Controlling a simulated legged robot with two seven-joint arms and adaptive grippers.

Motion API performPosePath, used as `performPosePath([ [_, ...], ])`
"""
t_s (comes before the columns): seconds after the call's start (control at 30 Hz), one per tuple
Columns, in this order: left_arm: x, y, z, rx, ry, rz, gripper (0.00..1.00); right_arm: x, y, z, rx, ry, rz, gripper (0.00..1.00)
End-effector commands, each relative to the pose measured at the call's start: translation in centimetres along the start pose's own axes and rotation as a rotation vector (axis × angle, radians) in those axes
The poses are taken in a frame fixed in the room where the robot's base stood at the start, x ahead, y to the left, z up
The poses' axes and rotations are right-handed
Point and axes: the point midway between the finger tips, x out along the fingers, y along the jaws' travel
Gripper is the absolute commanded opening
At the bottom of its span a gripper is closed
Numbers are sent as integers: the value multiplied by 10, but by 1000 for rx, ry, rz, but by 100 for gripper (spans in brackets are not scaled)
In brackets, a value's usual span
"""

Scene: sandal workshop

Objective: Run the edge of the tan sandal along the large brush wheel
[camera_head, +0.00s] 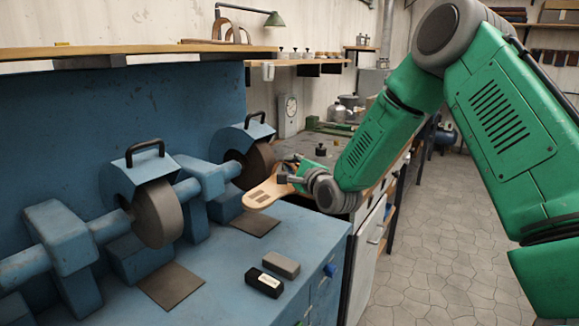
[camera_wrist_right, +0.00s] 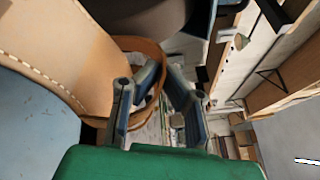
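The tan sandal (camera_head: 266,193) is held out at the far wheel of the blue machine, its sole pointing left. My right gripper (camera_head: 288,176) is shut on the sandal at its strap end. In the right wrist view the sandal (camera_wrist_right: 65,45) fills the upper left, and its strap (camera_wrist_right: 150,48) loops by the fingers of my right gripper (camera_wrist_right: 165,78). The brown wheel (camera_head: 262,160), which looks like the large brush wheel, sits under a blue hood just behind the sandal. I cannot tell whether they touch. My left gripper is not in view.
A grey wheel (camera_head: 158,214) under another blue hood (camera_head: 140,178) stands nearer on the same shaft. A black block (camera_head: 264,282) and a grey block (camera_head: 281,264) lie on the blue bench top (camera_head: 215,285). Dark plates lie below the wheels. A shelf (camera_head: 140,52) runs above.

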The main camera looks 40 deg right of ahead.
Motion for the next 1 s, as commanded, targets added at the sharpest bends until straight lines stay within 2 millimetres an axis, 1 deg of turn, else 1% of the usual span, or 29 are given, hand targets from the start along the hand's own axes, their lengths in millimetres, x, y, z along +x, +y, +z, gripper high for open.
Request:
performPosePath([
  [0.27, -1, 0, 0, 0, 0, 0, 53, 2, -2, -1, 0, -1, 0, 0],
  [0.7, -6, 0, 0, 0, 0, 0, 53, 9, -7, -11, -5, 1, 16, 0],
  [1.0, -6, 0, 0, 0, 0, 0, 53, 9, -7, -10, -7, 0, 18, 0],
])
